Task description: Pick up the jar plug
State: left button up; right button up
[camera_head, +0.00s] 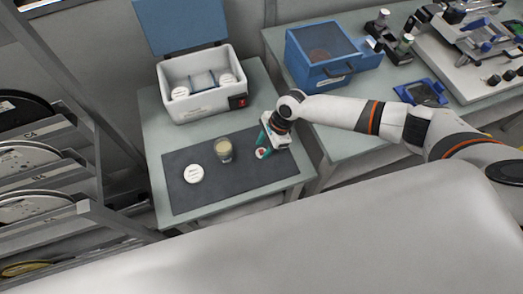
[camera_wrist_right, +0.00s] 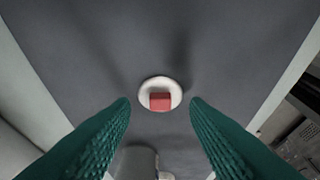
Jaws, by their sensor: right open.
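The jar plug (camera_head: 262,152) is a small white disc with a red block-shaped top, lying on the dark mat near its right edge. In the right wrist view the jar plug (camera_wrist_right: 160,94) is centred beyond the fingertips, its red top facing the camera. My right gripper (camera_head: 265,142) is over the plug, with its green fingers pointing down. In the wrist view the right gripper (camera_wrist_right: 160,105) is open, one finger on each side of the plug and nothing between them. My left gripper is not in view.
The dark mat (camera_head: 215,190) also holds a jar (camera_head: 223,149) with tan contents and a white round lid (camera_head: 193,173). A white box (camera_head: 202,88) with an open blue lid stands behind. A blue bin (camera_head: 330,55) stands on the table to the right. Shelves line the left side.

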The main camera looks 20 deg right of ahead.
jog(key=shift+a+f, duration=0.2)
jog(key=shift+f, duration=0.25)
grip_shut()
